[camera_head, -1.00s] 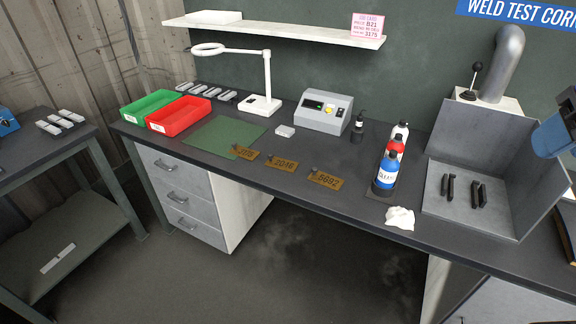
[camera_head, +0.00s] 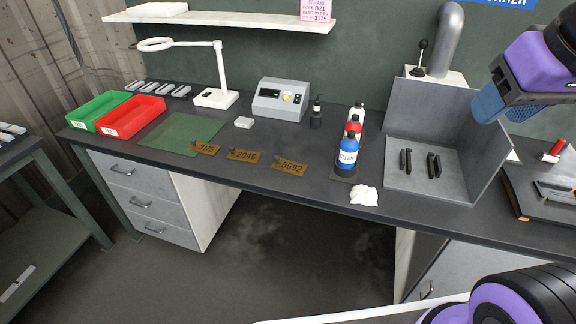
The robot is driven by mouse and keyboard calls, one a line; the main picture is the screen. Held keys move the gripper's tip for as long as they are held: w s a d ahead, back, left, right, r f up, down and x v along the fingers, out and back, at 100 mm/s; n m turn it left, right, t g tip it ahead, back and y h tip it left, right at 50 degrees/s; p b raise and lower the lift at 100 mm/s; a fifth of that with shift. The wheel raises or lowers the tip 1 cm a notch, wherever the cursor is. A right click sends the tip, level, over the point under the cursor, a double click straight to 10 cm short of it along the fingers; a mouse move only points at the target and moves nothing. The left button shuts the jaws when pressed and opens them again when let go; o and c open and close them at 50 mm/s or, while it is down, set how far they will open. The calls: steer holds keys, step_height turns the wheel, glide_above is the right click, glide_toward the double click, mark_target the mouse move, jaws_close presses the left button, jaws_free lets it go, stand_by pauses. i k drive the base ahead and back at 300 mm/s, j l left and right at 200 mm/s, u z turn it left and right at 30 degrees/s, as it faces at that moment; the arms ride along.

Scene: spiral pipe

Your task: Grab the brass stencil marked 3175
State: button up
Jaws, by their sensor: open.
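The brass stencil marked 3175 (camera_head: 206,149) lies flat on the dark workbench, at the right front corner of the green mat. It is the leftmost of three brass plates in a row, and a small dark knob shows at its upper left. The stencil marked 2046 (camera_head: 244,155) lies to its right, and the one marked 5692 (camera_head: 289,167) lies farther right. My gripper (camera_head: 500,107), with blue fingers, hangs at the upper right in front of the grey booth, far from the stencils. It is open, and nothing shows in it.
Bottles (camera_head: 347,155) and a crumpled white cloth (camera_head: 364,195) stand right of the plates. A grey-walled booth (camera_head: 428,182) is farther right. Behind are a grey meter box (camera_head: 280,99) and a white lamp (camera_head: 217,97). Red (camera_head: 130,117) and green bins sit left. The bench front by the plates is clear.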

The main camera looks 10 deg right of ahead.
mark_target(200, 146)
steer(key=i+j, duration=0.15)
steer(key=j, duration=0.2)
steer(key=i+j, duration=0.15)
steer(key=j, duration=0.2)
steer(key=i+j, duration=0.15)
steer(key=j, duration=0.2)
steer(key=i+j+z, duration=0.1)
steer(key=j, duration=0.3)
steer(key=i+j, duration=0.2)
steer(key=j, duration=0.15)
steer(key=i+j, duration=0.15)
steer(key=j, duration=0.2)
steer(key=i+j, duration=0.15)
steer(key=j, duration=0.25)
steer(key=i+j+z, duration=0.1)
steer(key=j, duration=0.25)
